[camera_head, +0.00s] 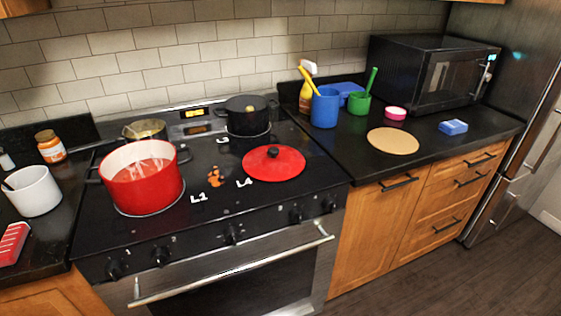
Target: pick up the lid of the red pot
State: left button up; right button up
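The red pot (148,189) stands without a lid on the front left of the black stovetop, with reddish contents inside. A round red lid (262,166) with a black knob (273,152) lies flat on the stovetop to the right of the pot, near the label L4. It lies apart from the pot. Neither of my grippers is in view.
A black pot (246,118) and a brass-coloured pot (145,130) stand at the back of the stove. An orange spill (214,178) lies between red pot and lid. A white mug (33,191) is at left. The right counter holds a blue cup (325,110), round board (393,141) and microwave (420,73).

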aim_at(269, 162)
jog(key=i+l, duration=0.15)
jog(key=l, duration=0.3)
jog(key=i+l+u, duration=0.1)
jog(key=l, duration=0.35)
jog(key=i+l, duration=0.15)
jog(key=l, duration=0.3)
jog(key=i+l+u, duration=0.1)
jog(key=l, duration=0.35)
jog(key=i+l, duration=0.15)
jog(key=l, duration=0.3)
